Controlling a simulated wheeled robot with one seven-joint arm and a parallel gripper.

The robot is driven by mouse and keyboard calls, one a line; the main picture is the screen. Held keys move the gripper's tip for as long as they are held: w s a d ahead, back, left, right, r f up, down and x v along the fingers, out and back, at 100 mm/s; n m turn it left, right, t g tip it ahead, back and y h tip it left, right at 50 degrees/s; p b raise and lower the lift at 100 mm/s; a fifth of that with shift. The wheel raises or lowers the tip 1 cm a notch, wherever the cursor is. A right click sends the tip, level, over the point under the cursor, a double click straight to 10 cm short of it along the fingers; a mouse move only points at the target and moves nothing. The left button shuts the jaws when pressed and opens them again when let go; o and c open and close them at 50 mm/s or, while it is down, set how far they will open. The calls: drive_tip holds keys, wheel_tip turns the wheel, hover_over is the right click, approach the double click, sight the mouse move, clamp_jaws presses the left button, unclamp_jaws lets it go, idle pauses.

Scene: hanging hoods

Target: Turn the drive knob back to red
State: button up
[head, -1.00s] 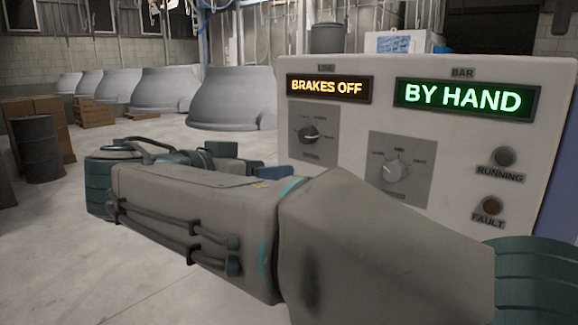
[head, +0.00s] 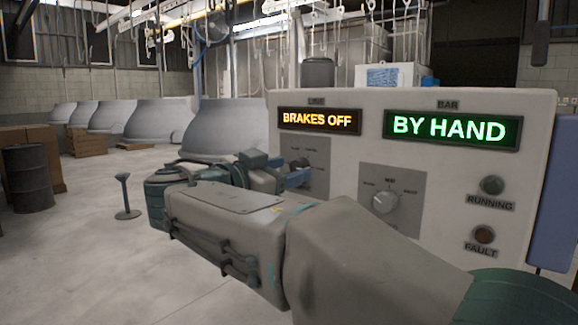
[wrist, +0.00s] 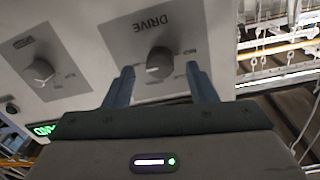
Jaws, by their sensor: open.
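The drive knob (wrist: 158,64) is a grey dial on a darker square plate marked DRIVE, upside down in the wrist view. Its pale pointer mark lies roughly sideways toward the left there; the small position labels are not readable. In the head view the drive knob (head: 299,163) is the left dial, partly hidden by my gripper (head: 300,178). In the wrist view my gripper (wrist: 163,76) is open, its two blue-grey fingers apart on either side of the knob in the picture. Nothing is between them that I can see held. Contact with the knob cannot be told.
A second knob (head: 385,200) sits right of the drive knob. Lit displays read BRAKES OFF (head: 319,121) and BY HAND (head: 450,129). RUNNING (head: 492,185) and FAULT (head: 485,235) lamps look dark. A thin stand (head: 126,197) and open floor lie left of my arm.

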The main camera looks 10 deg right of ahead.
drive_tip(key=shift+x, duration=0.75)
drive_tip(key=c, duration=1)
drive_tip(key=shift+o, duration=0.2)
